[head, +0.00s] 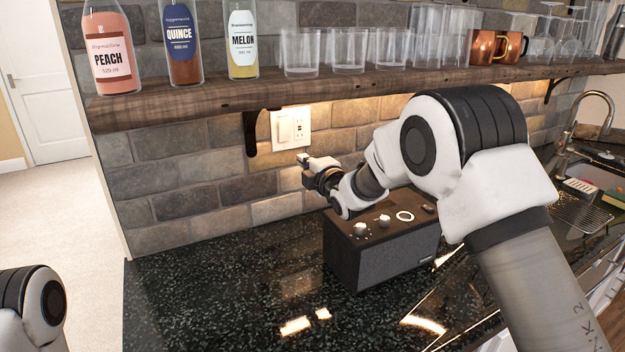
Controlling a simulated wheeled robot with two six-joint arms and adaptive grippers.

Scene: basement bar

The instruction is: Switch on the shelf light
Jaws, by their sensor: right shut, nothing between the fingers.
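A white wall plate (306,129) is on the brick wall just under the shelf. It carries a wide light switch (285,130) on its left and a small outlet-like insert on its right. A warm glow shows on the bricks under the right part of the wooden shelf (230,98). My right gripper (303,158) is shut and empty. In the picture its fingertips are just below the plate; I cannot tell how far they are from the wall. My left arm shows only in part at the lower left, with its gripper out of view.
A dark speaker box (385,262) with knobs stands on the black counter (210,300) below my right arm. Bottles, glasses and copper mugs (484,47) line the shelf. A black bracket (251,133) is left of the plate. The left counter is clear.

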